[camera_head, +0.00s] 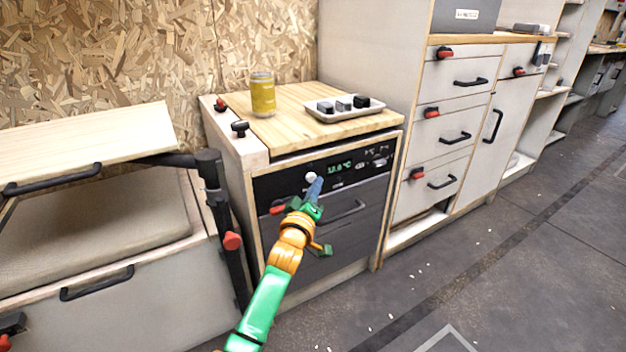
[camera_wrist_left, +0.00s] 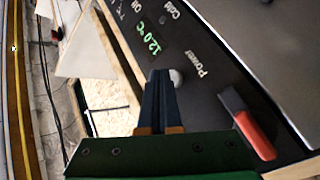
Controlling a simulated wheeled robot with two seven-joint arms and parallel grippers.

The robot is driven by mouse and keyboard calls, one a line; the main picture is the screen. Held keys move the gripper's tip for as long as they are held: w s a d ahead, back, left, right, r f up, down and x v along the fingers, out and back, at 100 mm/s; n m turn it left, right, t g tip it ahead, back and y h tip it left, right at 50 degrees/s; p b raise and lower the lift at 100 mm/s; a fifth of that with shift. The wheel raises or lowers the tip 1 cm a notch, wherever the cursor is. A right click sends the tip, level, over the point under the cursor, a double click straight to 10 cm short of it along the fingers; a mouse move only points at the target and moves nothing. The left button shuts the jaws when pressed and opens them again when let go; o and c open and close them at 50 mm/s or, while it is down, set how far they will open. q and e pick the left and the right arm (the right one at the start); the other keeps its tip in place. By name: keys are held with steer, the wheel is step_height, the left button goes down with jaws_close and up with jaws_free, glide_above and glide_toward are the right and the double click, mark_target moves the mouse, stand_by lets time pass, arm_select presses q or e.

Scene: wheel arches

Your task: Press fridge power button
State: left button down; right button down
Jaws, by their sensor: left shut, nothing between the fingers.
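The fridge (camera_head: 345,215) has a dark front under a wooden top. Its control panel (camera_head: 342,166) carries a green lit display, which reads about 12.0°C in the left wrist view (camera_wrist_left: 152,38). The round white power button (camera_head: 311,176) sits on the panel's left part; in the left wrist view the button (camera_wrist_left: 177,77) is beside the word "Power". My left gripper (camera_head: 317,184) is shut and empty, its tips right at the button. In the left wrist view the fingertips (camera_wrist_left: 160,76) overlap the button's edge; I cannot tell whether they touch it. My right gripper is out of view.
A red latch (camera_wrist_left: 250,128) is close by the left gripper. A yellow can (camera_head: 263,95) and a tray (camera_head: 322,116) with dark blocks stand on the top. Drawers with red latches (camera_head: 432,112) are to the right. A black post (camera_head: 212,180) stands left. The floor at right is clear.

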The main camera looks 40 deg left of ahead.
arm_select(q)
steer(key=shift+w+a, duration=0.2)
steer(key=shift+a, duration=0.25)
stand_by(0.6)
steer(key=shift+d, duration=0.1)
steer(key=shift+s+d+p, duration=0.35)
steer(key=shift+d+p, duration=0.1)
steer(key=shift+d, duration=0.2)
steer(key=shift+d, duration=0.1)
steer(key=d, duration=0.1)
steer(key=s+d+p, duration=0.1)
steer(key=d, duration=0.1)
steer(key=s+d, duration=0.1)
steer(key=d, duration=0.1)
steer(key=shift+s+d+p, duration=0.15)
steer(key=shift+d+p, duration=0.05)
steer(key=shift+p, duration=0.2)
